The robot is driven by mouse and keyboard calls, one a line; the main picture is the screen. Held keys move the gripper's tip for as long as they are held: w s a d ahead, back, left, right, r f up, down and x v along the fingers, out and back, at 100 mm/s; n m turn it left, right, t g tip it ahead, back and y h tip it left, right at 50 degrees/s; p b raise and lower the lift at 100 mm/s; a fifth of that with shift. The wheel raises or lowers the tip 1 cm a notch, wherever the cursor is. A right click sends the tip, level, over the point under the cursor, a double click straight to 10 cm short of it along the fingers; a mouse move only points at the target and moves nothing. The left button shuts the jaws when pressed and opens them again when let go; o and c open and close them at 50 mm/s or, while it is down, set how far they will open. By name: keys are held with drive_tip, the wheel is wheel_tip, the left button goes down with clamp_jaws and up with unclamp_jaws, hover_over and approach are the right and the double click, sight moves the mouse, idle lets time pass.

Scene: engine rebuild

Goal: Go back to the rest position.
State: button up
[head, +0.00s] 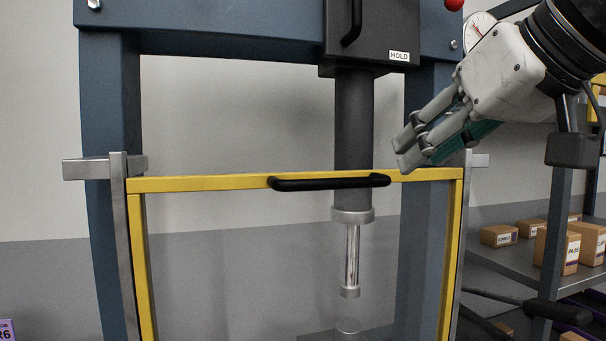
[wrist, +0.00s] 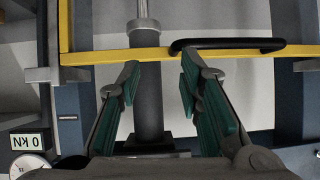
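My gripper (head: 408,150) is in the upper right of the head view, pointing down and left. In the wrist view its teal-padded fingers (wrist: 160,82) stand apart with nothing between them; the press's dark ram shows behind the gap. The fingertips are close to the right end of a black handle (head: 325,183) on a yellow guard frame (head: 220,183). In the wrist view the handle (wrist: 225,45) lies beyond and to the right of the fingers. I see no contact with it, though exact depth is hard to tell.
The blue press frame (head: 107,100) surrounds the dark ram (head: 353,130) and its bright rod (head: 352,255). A HOLD label (head: 399,56), a dial gauge (head: 480,28) and a red knob (head: 454,4) sit near the top. Shelves with boxes (head: 590,243) stand at right.

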drive_tip(key=s+d+f+m+g+h, duration=0.1)
drive_tip(key=s+f, duration=0.3)
drive_tip(key=f, duration=0.5)
drive_tip(key=s+d+f+m+g+h, duration=0.1)
drive_tip(key=s+f, duration=0.4)
drive_tip(key=f, duration=0.5)
drive_tip(key=s+d+f+m+g+h+p, duration=0.1)
drive_tip(key=s+d+f+g, duration=0.2)
drive_tip(key=f, duration=0.6)
drive_tip(key=shift+s+f+g+h, duration=0.25)
drive_tip(key=shift+s+g+h, duration=0.15)
drive_tip(key=shift+s+g, duration=0.6)
drive_tip(key=shift+a, duration=0.1)
drive_tip(key=shift+c, duration=0.5)
